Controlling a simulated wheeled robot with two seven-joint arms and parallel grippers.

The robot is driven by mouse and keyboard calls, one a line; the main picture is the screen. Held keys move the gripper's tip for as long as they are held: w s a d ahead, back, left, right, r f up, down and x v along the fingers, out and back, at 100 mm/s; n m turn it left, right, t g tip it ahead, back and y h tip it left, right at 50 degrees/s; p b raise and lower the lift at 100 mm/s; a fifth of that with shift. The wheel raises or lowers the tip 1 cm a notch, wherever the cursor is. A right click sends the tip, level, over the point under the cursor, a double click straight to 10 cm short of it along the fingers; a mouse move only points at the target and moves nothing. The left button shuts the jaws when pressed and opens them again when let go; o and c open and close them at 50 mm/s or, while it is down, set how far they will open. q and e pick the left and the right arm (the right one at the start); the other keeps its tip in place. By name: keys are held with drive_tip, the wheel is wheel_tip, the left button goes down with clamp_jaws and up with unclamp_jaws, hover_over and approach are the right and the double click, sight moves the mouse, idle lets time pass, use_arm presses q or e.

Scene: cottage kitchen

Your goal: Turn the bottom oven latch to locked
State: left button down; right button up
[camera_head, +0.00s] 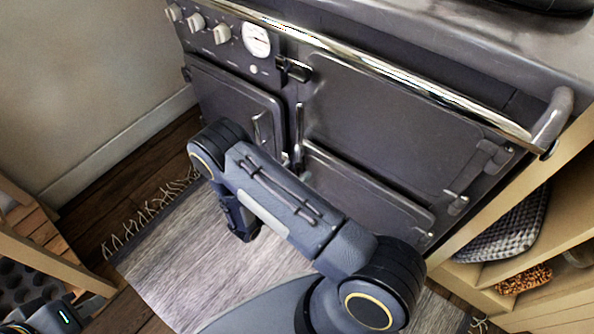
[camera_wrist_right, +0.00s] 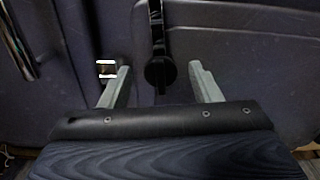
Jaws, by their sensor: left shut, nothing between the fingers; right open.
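The bottom oven latch appears in the head view as an upright dark lever (camera_head: 299,130) left of the lower oven door (camera_head: 360,190); my right arm hides part of this area. In the right wrist view, a dark upright lever with a round end (camera_wrist_right: 158,70) shows between the fingers of my right gripper (camera_wrist_right: 161,86), with a gap on each side. That gripper is open and holds nothing. Its dark hand hangs below my forearm in the head view, fingertips hidden. My left gripper (camera_head: 50,318) is partly in view at the lower left corner, away from the oven, shut and empty.
A chrome rail (camera_head: 390,72) runs along the stove front. A horizontal upper latch (camera_head: 293,69) sits beside the upper door (camera_head: 385,120). A fringed rug (camera_head: 165,260) covers the floor. Shelves (camera_head: 560,220) stand at right; wooden furniture (camera_head: 50,260) is at left.

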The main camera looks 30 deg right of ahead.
drive_tip(key=shift+x, duration=0.9)
clamp_jaws()
